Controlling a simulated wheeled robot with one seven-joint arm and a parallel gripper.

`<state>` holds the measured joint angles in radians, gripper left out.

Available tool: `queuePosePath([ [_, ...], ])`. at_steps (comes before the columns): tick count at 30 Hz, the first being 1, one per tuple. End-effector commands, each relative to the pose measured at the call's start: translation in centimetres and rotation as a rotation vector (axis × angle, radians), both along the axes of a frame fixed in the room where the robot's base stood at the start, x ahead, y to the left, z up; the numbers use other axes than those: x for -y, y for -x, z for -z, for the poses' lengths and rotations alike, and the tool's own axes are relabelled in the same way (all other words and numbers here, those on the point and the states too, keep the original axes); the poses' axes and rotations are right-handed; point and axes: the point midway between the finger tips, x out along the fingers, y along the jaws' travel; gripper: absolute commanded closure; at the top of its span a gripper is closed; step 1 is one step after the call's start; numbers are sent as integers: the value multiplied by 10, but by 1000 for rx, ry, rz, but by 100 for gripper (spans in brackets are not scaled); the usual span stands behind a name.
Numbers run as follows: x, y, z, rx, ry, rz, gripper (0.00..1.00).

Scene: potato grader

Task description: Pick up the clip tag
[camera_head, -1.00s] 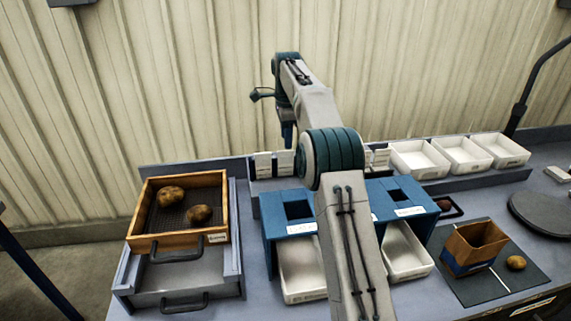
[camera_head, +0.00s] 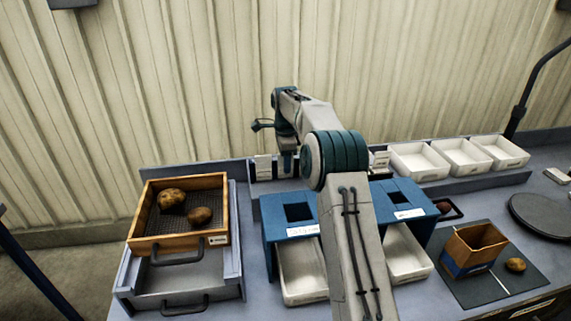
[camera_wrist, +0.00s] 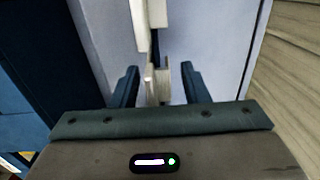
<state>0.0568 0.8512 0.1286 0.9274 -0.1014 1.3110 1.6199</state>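Pale clip tags stand in a row on the back ledge. One tag (camera_head: 263,168) shows left of my gripper, and others (camera_head: 380,161) show right of my arm. My gripper (camera_head: 287,162) points down at the ledge, partly against another pale tag. In the wrist view my gripper (camera_wrist: 158,68) is open, its two dark blue fingers apart. A thin cream tag (camera_wrist: 150,84) shows edge-on between the fingers, with a gap on each side. Another pale piece (camera_wrist: 140,25) is farther up that view. I cannot tell how deep the fingers reach around the tag.
Two blue boxes (camera_head: 276,242) (camera_head: 424,198) stand in front of the ledge, with white trays below. A wooden tray (camera_head: 137,226) with potatoes is at left. White bins (camera_head: 418,174) line the back right. A cardboard box (camera_head: 474,257) sits on a dark mat. The wall is close behind.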

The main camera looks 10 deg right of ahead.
Motion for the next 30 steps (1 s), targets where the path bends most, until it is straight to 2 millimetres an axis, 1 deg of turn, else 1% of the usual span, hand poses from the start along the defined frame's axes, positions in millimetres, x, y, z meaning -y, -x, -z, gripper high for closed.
queuePosePath([
  [1,0,0,0,0,0,0,73],
  [2,0,0,0,0,0,0,81],
  [3,0,0,0,0,0,0,93],
  [4,0,0,0,0,0,0,100],
  [14,0,0,-1,1,0,0,100],
  [19,0,0,-10,2,0,0,100],
  [23,0,1,-27,4,0,0,100],
  [30,0,3,-72,3,0,0,100],
])
